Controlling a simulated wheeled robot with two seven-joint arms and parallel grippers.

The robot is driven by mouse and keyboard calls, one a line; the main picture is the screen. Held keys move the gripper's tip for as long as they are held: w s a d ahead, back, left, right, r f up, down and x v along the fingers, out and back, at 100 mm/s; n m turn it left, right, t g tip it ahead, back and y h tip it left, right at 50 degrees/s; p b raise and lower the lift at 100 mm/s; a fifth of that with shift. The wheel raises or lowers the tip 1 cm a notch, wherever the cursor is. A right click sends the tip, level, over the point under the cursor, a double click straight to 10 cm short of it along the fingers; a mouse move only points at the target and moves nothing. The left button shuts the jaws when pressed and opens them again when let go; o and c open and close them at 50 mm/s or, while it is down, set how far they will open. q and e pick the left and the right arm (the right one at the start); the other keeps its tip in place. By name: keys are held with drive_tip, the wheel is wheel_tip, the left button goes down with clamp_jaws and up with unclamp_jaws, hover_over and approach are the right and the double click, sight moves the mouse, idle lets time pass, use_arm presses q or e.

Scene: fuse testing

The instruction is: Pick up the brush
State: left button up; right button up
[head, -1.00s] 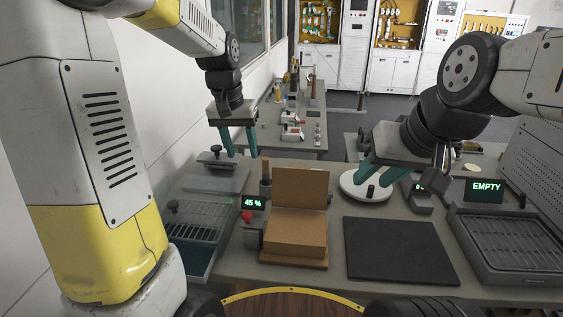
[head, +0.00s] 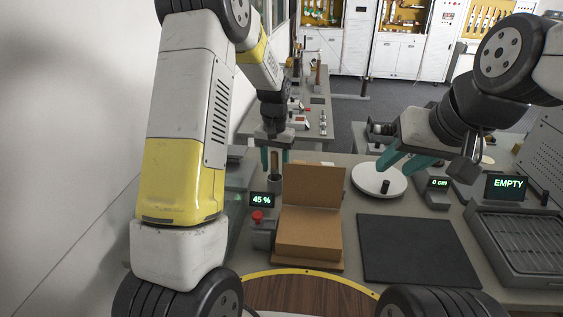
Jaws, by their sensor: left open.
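A brush with a brown wooden handle (head: 274,160) appears to stand upright in a small dark cup (head: 275,184) behind the brown box; its lower end is hidden in the cup. My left gripper (head: 275,163) is open above the cup, its green fingers on either side of the handle in the picture. I cannot tell whether they touch it. My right gripper (head: 398,168) hangs over the white round plate (head: 366,186), its two green fingers apart and nothing visible between them.
A grilled tray (head: 525,245) is at the far right.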

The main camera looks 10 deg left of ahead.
sight(274, 152)
use_arm(q)
drive_tip(key=shift+f, duration=0.65)
clamp_jaws()
wheel_tip(274, 152, up, 10)
drive_tip(key=shift+r, duration=0.1)
